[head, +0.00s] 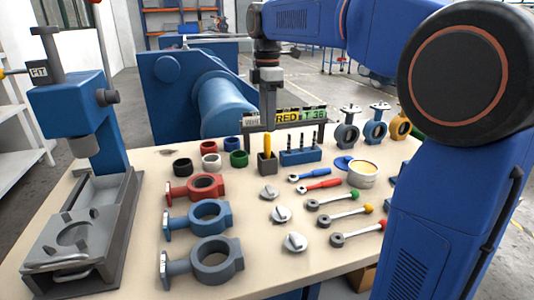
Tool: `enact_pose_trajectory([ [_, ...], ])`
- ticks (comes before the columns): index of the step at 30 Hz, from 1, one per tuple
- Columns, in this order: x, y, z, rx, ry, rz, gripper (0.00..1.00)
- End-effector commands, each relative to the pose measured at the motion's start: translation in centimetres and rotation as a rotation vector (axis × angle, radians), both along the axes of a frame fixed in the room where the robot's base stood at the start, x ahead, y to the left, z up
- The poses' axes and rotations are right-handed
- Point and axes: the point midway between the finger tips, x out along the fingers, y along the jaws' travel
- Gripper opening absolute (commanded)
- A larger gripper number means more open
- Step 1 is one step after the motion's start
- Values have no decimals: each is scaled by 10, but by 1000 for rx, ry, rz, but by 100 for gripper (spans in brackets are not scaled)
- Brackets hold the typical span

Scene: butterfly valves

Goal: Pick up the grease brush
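A yellow handle (267,143), which looks like that of the grease brush, stands upright in a small dark grey holder (267,163) at the middle back of the table. Its lower end is hidden inside the holder. A round tin (361,174) with a pale yellow filling, likely grease, stands to the right, with a blue lid beside it. My gripper (268,126) points down from above, just over or behind the yellow handle. Its fingers are seen nearly edge on, so the gap between them does not show. I see nothing held in it.
A blue block with several upright bits (300,156) stands close to the right of the holder. Valve bodies (211,216) and ratchet tools (338,200) fill the front. A blue press (75,120) stands at left.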

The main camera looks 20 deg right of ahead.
Motion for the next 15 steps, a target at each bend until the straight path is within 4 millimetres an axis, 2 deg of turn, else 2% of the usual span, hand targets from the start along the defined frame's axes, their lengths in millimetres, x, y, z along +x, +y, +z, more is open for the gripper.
enact_pose_trajectory([
  [3, 0, 0, -14, 0, 1, 0, 38],
  [11, -2, 1, -29, 0, 0, 0, 38],
  [15, -8, 3, -48, 0, 1, 0, 38],
])
